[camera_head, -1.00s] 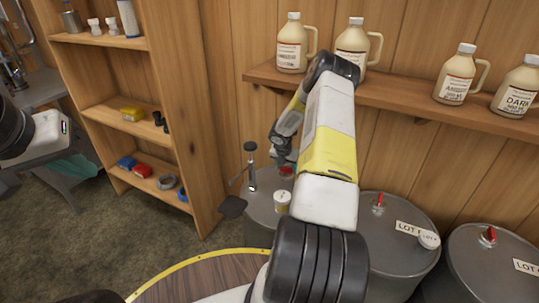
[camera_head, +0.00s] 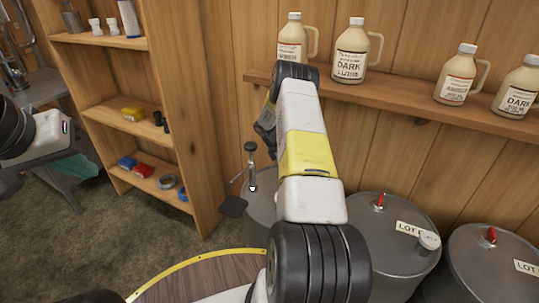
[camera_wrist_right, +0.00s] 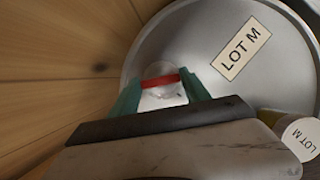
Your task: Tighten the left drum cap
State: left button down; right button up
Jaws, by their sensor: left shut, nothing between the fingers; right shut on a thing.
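The left drum (camera_head: 262,212) is a grey metal drum, partly hidden behind my right arm in the head view. The right wrist view shows its lid (camera_wrist_right: 195,50) with a LOT M label. The left drum cap (camera_wrist_right: 160,82), pale and round with a red bar across it, sits on the lid near the wall. My right gripper (camera_wrist_right: 164,92) is shut on the cap, its green fingers on either side. My right gripper is hidden in the head view.
Two more drums with red-topped fittings stand to the right (camera_head: 390,225) (camera_head: 495,265). A wall shelf (camera_head: 400,98) above holds several jugs. A wooden shelving unit (camera_head: 205,130) stands left. A LOT M container (camera_wrist_right: 300,135) is beside the gripper.

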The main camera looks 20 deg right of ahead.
jog(key=m+g, duration=0.1)
jog(key=m, duration=0.2)
jog(key=m+g, duration=0.1)
jog(key=m, duration=0.1)
jog(key=shift+w+m+y, duration=0.2)
jog(key=shift+m+y, duration=0.1)
jog(key=shift+m, duration=0.1)
jog(key=shift+m+g+y, duration=0.6)
jog(key=shift+m+g, duration=0.2)
jog(key=shift+m, duration=1.5)
jog(key=o, duration=1.4)
jog(key=shift+d, duration=0.1)
